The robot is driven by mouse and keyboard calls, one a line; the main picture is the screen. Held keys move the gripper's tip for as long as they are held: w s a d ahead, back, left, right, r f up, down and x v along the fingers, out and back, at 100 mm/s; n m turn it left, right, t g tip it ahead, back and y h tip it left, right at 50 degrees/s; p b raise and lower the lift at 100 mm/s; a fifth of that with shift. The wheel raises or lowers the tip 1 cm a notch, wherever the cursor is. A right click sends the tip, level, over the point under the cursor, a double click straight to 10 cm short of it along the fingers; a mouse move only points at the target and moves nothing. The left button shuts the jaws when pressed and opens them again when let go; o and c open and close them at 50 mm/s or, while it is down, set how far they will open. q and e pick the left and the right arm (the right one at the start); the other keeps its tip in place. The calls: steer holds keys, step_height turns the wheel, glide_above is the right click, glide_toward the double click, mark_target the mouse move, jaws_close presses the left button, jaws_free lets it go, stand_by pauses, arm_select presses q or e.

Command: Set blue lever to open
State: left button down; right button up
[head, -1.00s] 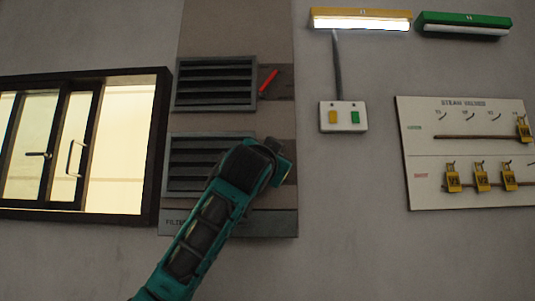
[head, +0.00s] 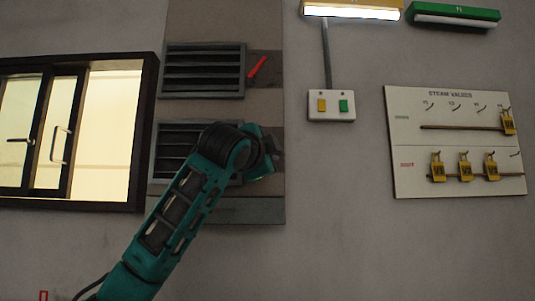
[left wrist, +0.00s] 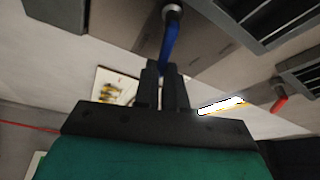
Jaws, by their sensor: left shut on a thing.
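The blue lever (left wrist: 171,42) shows in the left wrist view, hanging from a round metal pivot on the vent panel. My left gripper (left wrist: 165,70) is shut on the lever's lower end. In the head view my wrist hides the blue lever, in front of the panel's right side beside the lower vent (head: 170,172). The lower vent's slats are partly hidden by my arm, and how far they stand open is hard to tell. My right gripper is in neither view.
The upper vent (head: 203,70) has a tilted red lever (head: 258,66) beside it. A switch box (head: 331,106) and the steam valves board (head: 455,140) are on the wall to the right. A dark-framed window (head: 100,135) is at left.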

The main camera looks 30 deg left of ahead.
arm_select(q)
steer(key=shift+f, duration=0.1)
stand_by(0.3)
steer(key=c, duration=1.2)
jaws_free()
steer(key=b+v, duration=0.3)
steer(key=v, duration=1)
steer(key=shift+w, duration=0.1)
